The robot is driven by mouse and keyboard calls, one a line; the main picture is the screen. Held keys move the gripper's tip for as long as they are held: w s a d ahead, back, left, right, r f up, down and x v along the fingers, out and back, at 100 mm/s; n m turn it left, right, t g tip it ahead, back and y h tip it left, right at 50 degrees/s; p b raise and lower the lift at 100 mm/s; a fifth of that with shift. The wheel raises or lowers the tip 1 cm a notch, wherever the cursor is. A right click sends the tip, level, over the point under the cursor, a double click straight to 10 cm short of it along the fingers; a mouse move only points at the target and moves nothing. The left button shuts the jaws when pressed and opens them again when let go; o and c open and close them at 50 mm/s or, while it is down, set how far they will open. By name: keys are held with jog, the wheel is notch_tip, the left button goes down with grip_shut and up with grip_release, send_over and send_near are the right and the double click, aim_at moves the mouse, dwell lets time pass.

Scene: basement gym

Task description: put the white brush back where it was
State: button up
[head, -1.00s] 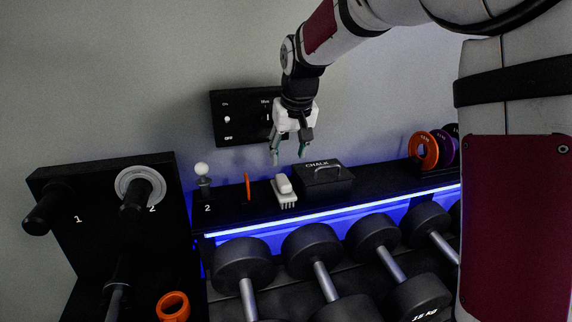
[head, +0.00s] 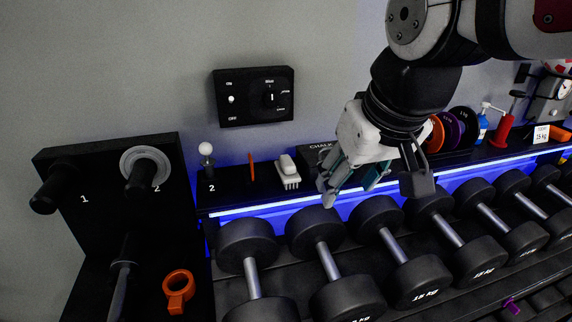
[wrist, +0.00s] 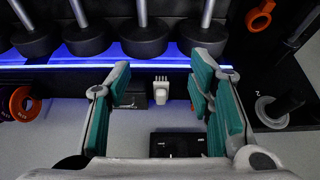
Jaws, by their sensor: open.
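The white brush (head: 287,170) sits upright on the black shelf, bristles down, just left of the chalk box. It also shows in the wrist view (wrist: 160,90), in the gap between the fingers and well beyond them. My gripper (head: 352,186) is open and empty, right of the brush and nearer the camera, in front of the shelf edge. In the wrist view my gripper (wrist: 160,84) has its teal-padded fingers spread wide. Nothing touches the brush.
The chalk box (head: 316,153) is partly hidden behind my gripper. An orange upright piece (head: 252,166) and a white-balled stand (head: 206,160) are left of the brush. A black switch panel (head: 253,97) is on the wall. Dumbbells (head: 322,255) line the rack below.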

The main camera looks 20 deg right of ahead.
jog(key=s+f, duration=0.3)
jog(key=s, duration=0.4)
jog(key=shift+f, duration=0.15)
dwell(0.9)
